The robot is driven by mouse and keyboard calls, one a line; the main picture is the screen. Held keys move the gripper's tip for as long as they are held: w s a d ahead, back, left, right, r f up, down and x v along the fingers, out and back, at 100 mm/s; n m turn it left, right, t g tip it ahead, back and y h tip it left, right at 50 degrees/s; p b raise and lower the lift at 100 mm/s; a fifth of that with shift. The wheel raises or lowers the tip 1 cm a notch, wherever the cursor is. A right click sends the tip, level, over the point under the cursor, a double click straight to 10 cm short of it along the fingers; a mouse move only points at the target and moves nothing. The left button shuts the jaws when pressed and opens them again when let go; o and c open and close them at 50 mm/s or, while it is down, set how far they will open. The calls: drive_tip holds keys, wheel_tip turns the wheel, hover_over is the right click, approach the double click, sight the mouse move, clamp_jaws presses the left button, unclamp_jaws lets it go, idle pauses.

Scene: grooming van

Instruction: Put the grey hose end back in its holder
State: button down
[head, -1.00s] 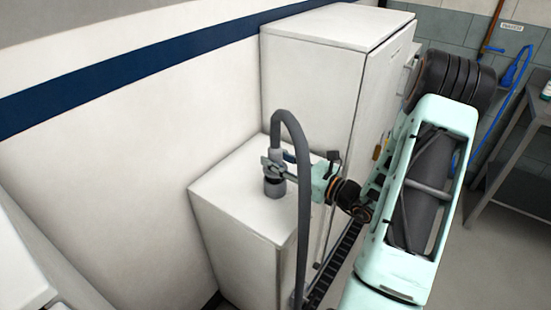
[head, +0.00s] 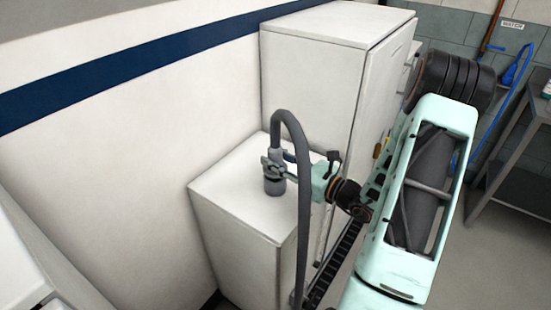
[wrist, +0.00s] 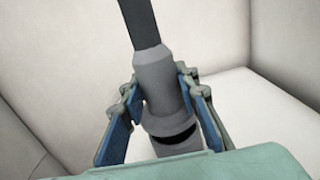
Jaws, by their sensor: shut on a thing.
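The grey hose end (head: 276,155) stands upright above the low white cabinet (head: 236,191). My gripper (head: 275,170) reaches in from the right and is shut on it. In the wrist view the hose end (wrist: 155,80) sits between the blue-padded fingers of my gripper (wrist: 158,100). Below it is a grey cylinder (head: 274,187), probably the holder, standing on the cabinet top. The wrist view shows a dark band at the joint between them; I cannot tell whether the hose end is inside the cylinder or just over it.
The grey hose (head: 304,225) arches over and hangs down in front of the cabinet. A taller white cabinet (head: 325,85) stands behind it. The wall (head: 120,140) is at the left. A grey table (head: 515,190) stands at the far right.

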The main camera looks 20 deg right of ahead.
drive_tip(key=shift+f, duration=0.2)
drive_tip(key=c, duration=1.4)
unclamp_jaws()
drive_tip(key=shift+f, duration=0.1)
drive_tip(key=shift+s, duration=0.1)
